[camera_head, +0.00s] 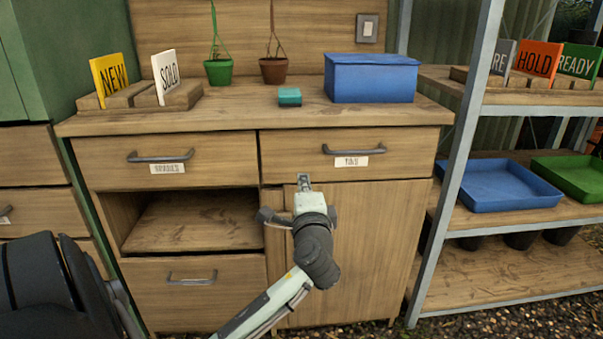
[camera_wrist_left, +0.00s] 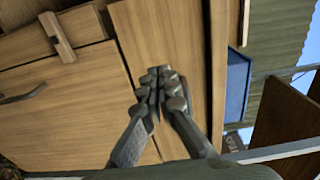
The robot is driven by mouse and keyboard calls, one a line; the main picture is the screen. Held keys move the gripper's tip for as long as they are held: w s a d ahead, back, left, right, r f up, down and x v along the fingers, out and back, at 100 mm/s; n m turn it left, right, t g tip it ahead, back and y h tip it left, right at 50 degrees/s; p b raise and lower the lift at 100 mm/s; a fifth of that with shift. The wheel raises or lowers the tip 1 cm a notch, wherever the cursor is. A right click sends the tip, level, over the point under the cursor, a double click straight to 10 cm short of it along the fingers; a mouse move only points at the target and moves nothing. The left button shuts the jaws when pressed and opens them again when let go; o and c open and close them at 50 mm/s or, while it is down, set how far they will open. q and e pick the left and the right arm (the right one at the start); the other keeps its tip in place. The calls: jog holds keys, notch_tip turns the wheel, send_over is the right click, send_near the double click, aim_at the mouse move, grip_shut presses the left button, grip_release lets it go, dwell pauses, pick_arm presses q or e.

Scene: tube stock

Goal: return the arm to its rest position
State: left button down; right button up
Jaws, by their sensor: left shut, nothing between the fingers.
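My left gripper (camera_head: 304,183) is in front of the wooden cabinet, near the lower edge of the right-hand drawer (camera_head: 290,163) and the top of the cupboard door (camera_head: 375,240). Its arm comes up from the bottom of the head view. In the left wrist view its fingers (camera_wrist_left: 162,85) are together and empty, with the cabinet's wooden front behind them. Whether the fingertips touch the wood cannot be told. My right gripper is not in view.
An open compartment (camera_head: 195,222) is left of the door. A metal shelf post (camera_head: 460,160) stands right, beside a blue tray (camera_head: 505,188).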

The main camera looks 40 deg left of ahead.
pick_arm(q)
jog(key=v, duration=0.5)
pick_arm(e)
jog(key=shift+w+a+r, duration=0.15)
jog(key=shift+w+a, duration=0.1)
